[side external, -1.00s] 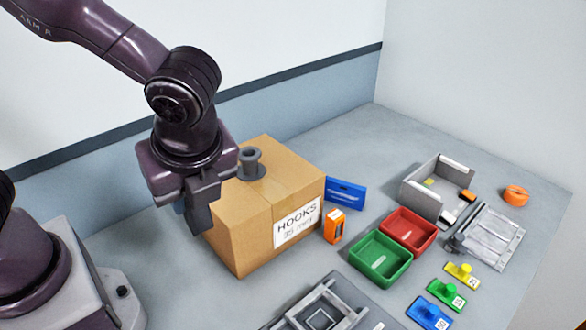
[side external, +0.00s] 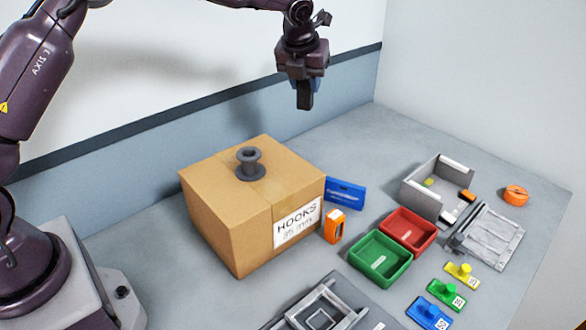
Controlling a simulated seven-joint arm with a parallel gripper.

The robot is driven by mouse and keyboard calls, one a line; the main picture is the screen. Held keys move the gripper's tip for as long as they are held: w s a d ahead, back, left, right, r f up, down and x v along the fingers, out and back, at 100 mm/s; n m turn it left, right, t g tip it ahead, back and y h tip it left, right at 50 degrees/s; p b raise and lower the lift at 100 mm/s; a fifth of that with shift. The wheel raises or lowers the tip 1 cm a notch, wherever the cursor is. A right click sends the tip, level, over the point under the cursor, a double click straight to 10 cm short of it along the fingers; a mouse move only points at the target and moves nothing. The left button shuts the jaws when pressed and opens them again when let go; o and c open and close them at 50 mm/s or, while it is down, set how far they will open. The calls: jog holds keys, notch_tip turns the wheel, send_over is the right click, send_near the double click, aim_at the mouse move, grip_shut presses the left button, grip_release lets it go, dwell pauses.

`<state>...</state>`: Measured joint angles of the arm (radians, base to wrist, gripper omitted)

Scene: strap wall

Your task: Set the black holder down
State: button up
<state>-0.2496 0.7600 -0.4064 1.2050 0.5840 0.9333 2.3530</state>
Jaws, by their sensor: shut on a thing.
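My gripper (side external: 303,78) is high up near the back wall, pointing down, above and to the right of the cardboard box. It is shut on the black holder (side external: 305,97), a small dark block that hangs below it in the air, clear of everything. The fingers and the holder are both dark and small here, so the line between them is hard to make out. A bit of blue shows beside the jaws.
A cardboard box (side external: 228,210) labelled HOOKS stands mid-table with a grey spool (side external: 250,165) on top. Right of it are a blue case (side external: 345,194), an orange device (side external: 334,226), green (side external: 380,258) and red (side external: 408,229) bins, and a grey open tray (side external: 422,196). The back strip of table is clear.

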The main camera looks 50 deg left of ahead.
jog(key=w+a+m, duration=0.1)
jog(key=w+a, duration=0.2)
jog(key=a, duration=0.4)
notch_tip(320, 180, down, 22)
jog(key=shift+s+r, duration=0.15)
jog(key=shift+r, duration=0.05)
jog(key=o, duration=1.1)
jog(key=shift+f, duration=0.15)
jog(key=shift+c, duration=0.2)
